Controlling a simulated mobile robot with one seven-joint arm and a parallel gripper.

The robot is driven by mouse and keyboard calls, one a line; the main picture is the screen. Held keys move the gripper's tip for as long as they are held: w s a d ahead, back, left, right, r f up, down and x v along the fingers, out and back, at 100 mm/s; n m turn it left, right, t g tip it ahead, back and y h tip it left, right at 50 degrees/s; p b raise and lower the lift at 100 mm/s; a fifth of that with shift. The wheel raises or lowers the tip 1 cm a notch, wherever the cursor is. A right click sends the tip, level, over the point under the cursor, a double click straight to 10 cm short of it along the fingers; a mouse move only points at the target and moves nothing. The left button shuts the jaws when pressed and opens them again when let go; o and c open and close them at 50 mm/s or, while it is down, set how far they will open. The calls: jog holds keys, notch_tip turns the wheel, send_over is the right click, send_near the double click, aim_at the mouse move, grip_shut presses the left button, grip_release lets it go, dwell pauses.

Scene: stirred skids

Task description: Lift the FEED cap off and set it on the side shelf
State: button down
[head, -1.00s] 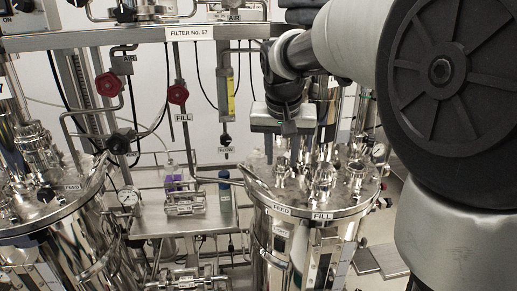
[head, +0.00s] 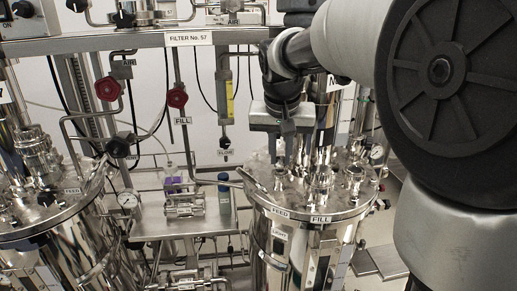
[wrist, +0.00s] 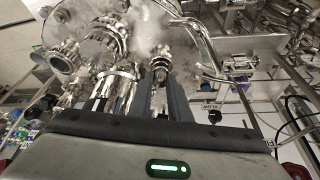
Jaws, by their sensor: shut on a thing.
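My gripper (head: 281,160) points down over the lid (head: 338,198) of the right tank. It is shut on the FEED cap (head: 281,171), a small shiny metal cap on the lid's left part, behind the FEED label (head: 281,212). In the wrist view the cap (wrist: 160,65) shows between the two grey fingers, which hide part of it. I see no gap that shows it lifted from its port. The side shelf (head: 150,226) is a metal ledge left of the tank.
A blue-capped bottle (head: 224,196), a purple-labelled bottle (head: 172,181) and a metal fitting (head: 184,207) stand on the shelf. Its front left part looks clear. Other fittings (head: 321,177) rise close to the right of the cap. A rail (head: 140,40) crosses behind.

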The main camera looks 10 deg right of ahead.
aim_at(280, 159)
dwell(0.3)
jog(key=shift+r+p, duration=2.4)
jog(key=shift+r, duration=0.65)
